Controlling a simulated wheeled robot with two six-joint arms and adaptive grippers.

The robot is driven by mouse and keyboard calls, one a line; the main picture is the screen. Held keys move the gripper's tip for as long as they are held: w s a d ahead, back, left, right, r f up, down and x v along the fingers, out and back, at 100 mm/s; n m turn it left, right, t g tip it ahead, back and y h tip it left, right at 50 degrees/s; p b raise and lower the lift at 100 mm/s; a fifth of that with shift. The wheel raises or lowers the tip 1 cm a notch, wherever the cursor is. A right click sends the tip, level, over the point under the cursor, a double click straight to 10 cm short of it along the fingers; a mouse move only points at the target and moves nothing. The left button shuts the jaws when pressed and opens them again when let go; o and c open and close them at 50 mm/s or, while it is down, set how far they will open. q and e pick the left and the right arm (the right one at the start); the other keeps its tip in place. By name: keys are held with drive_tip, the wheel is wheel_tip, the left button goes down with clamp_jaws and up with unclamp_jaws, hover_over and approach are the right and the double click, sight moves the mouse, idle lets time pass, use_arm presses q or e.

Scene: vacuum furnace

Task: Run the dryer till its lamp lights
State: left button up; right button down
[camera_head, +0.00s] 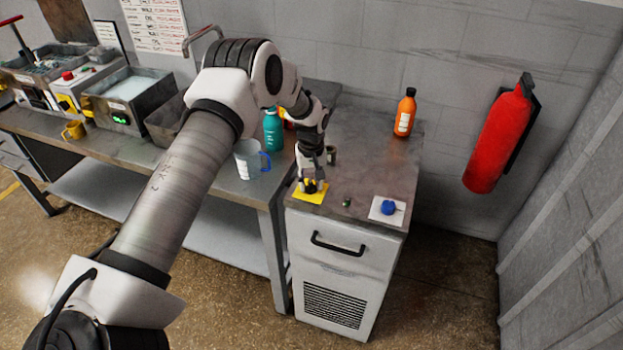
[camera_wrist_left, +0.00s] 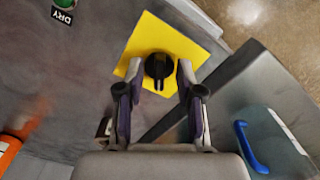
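The dryer appears to be the white cabinet (camera_head: 336,254) with a grey top. A black knob (camera_wrist_left: 158,67) sits on a yellow plate (camera_head: 309,196) on that top; the plate also shows in the left wrist view (camera_wrist_left: 200,50). My left gripper (camera_head: 313,185) points down over the knob. In the left wrist view its fingers (camera_wrist_left: 159,75) are apart, with the knob between the tips and a gap each side. A small green lamp (camera_head: 347,202) looks dark, beside a DRY label (camera_wrist_left: 62,16) in the left wrist view. My right gripper is out of view.
A blue knob (camera_head: 388,207) on a white plate is at the top's right front. An orange bottle (camera_head: 405,112) stands behind. A clear jug (camera_head: 250,160) with a blue handle and a teal bottle (camera_head: 272,130) stand left. A red extinguisher (camera_head: 497,137) hangs on the wall.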

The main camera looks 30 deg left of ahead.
use_arm(q)
drive_tip(key=shift+w+f, duration=0.1)
clamp_jaws()
drive_tip(key=shift+m, duration=0.4)
drive_tip(key=shift+m+b, duration=0.6)
drive_tip(key=shift+m, duration=0.3)
drive_tip(key=m+b, duration=0.1)
drive_tip(key=m, duration=0.2)
drive_tip(key=shift+a, duration=0.1)
drive_tip(key=m+b, duration=0.1)
drive_tip(key=m, duration=0.5)
drive_tip(key=shift+a, duration=0.1)
drive_tip(key=shift+m, duration=0.3)
drive_tip(key=shift+s, duration=0.2)
